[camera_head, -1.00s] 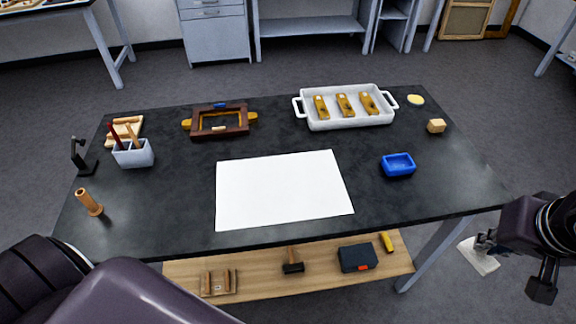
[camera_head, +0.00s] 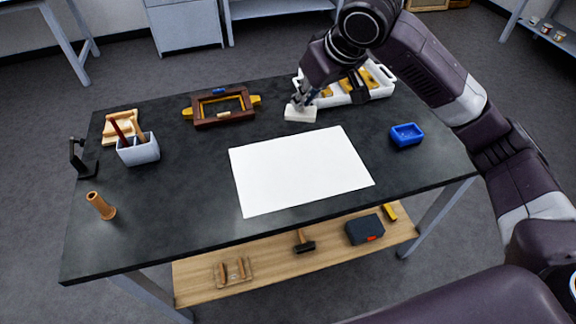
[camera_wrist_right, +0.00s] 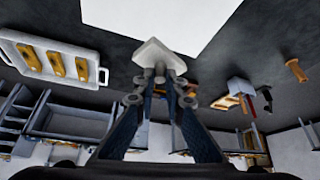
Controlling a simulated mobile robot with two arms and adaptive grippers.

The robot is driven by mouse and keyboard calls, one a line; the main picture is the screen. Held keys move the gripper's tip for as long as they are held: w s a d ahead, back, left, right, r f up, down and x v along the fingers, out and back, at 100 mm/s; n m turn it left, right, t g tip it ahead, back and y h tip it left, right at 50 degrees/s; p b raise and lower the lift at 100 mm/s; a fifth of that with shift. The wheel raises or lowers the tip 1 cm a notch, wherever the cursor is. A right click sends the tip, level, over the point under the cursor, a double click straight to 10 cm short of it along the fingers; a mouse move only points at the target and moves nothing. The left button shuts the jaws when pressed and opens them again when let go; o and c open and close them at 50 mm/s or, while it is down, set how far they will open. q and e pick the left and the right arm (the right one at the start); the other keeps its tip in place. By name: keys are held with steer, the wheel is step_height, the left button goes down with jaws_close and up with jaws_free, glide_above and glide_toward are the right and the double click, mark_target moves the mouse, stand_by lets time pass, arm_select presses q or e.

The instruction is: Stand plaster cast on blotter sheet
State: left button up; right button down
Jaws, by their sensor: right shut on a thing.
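The plaster cast (camera_head: 300,113) is a small off-white piece with a flat, squarish base. My right gripper (camera_head: 304,98) is shut on its upper part, with the base downward. In the head view they appear behind the far edge of the blotter sheet (camera_head: 300,172), a plain white sheet flat on the dark table. I cannot tell the height of the cast above the table. In the right wrist view the cast (camera_wrist_right: 158,52) sits at the fingertips, and the sheet (camera_wrist_right: 165,15) lies beyond it. My left gripper is out of view.
A white tray (camera_head: 382,90) with yellow-brown pieces stands right of the cast, partly behind my right arm. A brown frame (camera_head: 224,121) lies left.

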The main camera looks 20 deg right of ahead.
mark_target(308, 112)
steer(key=shift+w, duration=0.55)
steer(key=f, duration=0.5)
steer(key=shift+s+d+f+p, duration=0.15)
steer(key=shift+d+f+p, duration=0.05)
steer(key=shift+d+p, duration=0.2)
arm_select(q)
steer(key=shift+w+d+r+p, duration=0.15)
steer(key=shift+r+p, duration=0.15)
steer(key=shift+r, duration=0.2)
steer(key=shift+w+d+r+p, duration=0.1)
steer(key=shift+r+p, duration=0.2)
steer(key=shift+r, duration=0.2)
arm_select(e)
steer(key=shift+a+f, duration=0.15)
steer(key=shift+f, duration=6.8)
steer(key=c, duration=2.5)
jaws_free()
steer(key=shift+f, duration=0.15)
steer(key=o, duration=0.5)
